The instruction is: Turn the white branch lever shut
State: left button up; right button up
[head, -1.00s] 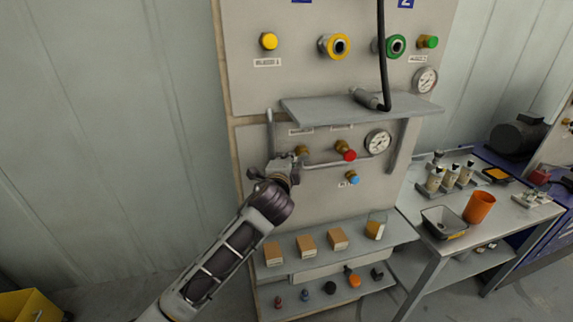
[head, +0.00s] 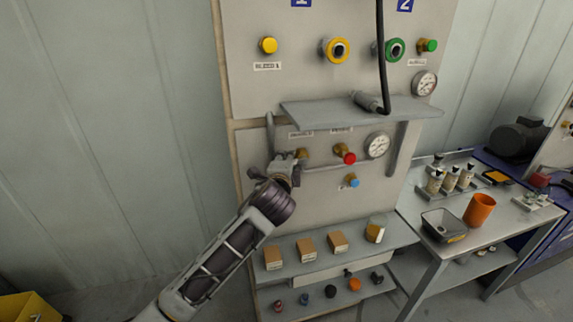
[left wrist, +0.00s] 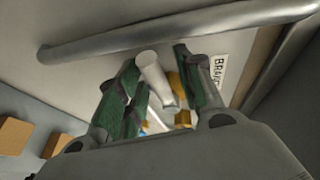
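The white lever (left wrist: 155,75) shows in the left wrist view as a pale, tilted cylinder at a brass valve body (left wrist: 182,118). My left gripper (left wrist: 155,68) has its two green-padded fingers apart, one on each side of the lever. The lever lies nearer the left finger; I cannot tell if it touches. A gap shows on the right side. In the head view my left gripper (head: 295,157) is at the panel beside the brass fitting (head: 303,153) and hides most of the lever. My right gripper is in neither view.
A pipe (left wrist: 180,28) crosses close to the gripper. A red-knobbed valve (head: 345,155), a blue knob (head: 352,181) and a gauge (head: 377,145) are to the right. A grey shelf (head: 330,112) juts out above. Boxes (head: 305,250) stand on a shelf below.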

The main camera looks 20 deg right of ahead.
pick_arm(q)
jog(key=shift+s+a, duration=0.1)
jog(key=shift+s, duration=0.05)
jog(key=v, duration=1.1)
jog(key=shift+s, duration=0.35)
jog(key=shift+a, duration=0.15)
dwell(0.4)
